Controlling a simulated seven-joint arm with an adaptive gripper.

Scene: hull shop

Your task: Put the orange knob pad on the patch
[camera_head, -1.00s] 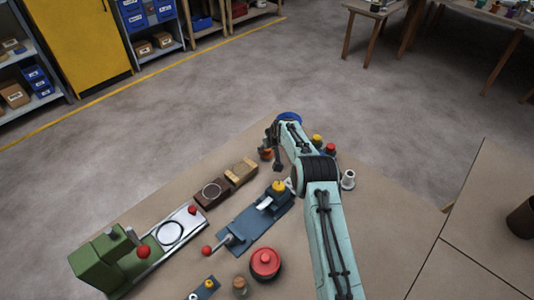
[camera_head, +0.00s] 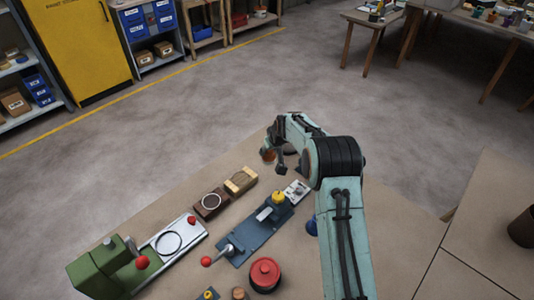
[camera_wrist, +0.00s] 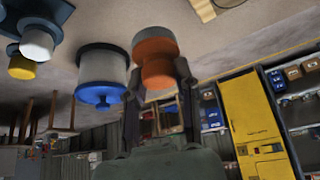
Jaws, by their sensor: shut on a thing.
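My gripper (camera_wrist: 158,88) is shut on the orange knob pad (camera_wrist: 155,50), whose round orange body and dark grey band show between the fingers in the wrist view. In the head view a bit of orange (camera_head: 267,155) shows beside my wrist at the far edge of the bench; the fingers are mostly hidden there. I cannot tell for sure which marking is the patch. A dark brown block with a pale ring (camera_head: 211,202) and a light wooden block with a ring (camera_head: 240,181) lie to the left of the gripper.
A grey tin with a blue knob (camera_wrist: 103,75) is close beside the held pad. A blue fixture with a yellow knob (camera_head: 278,198), a red round pot (camera_head: 264,274) and a green machine with a silver bed (camera_head: 178,240) stand on the bench. Bare bench lies left of the blocks.

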